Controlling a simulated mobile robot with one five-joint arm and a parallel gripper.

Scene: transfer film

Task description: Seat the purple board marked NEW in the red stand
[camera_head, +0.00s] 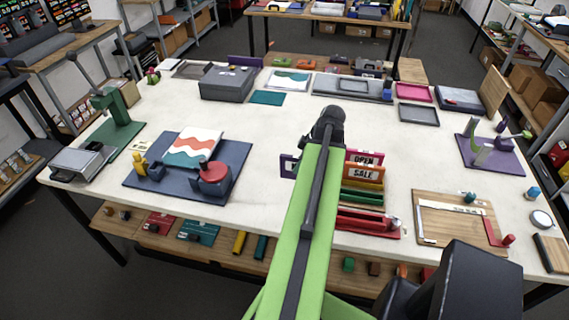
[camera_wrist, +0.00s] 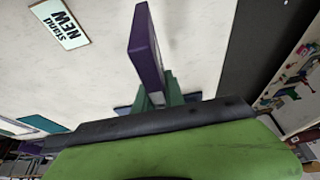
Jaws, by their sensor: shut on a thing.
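The purple board (camera_wrist: 145,50) stands out from my gripper (camera_wrist: 156,92) in the wrist view, seen nearly edge-on. My gripper is shut on it. In the head view a purple board with a white label starting with N (camera_head: 287,166) shows just left of my arm; the arm hides the rest of it and my gripper's jaws. The red stand (camera_head: 367,223) lies on the table just right of my arm, nearest in a row of stands; its left end is partly hidden.
Behind the red stand are a green stand (camera_head: 362,197), an orange SALE board (camera_head: 362,174) and a pink OPEN board (camera_head: 366,158). A wooden board with a red tool (camera_head: 450,232) lies to the right. A blue base (camera_head: 145,185) lies left, with bare table between it and my arm.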

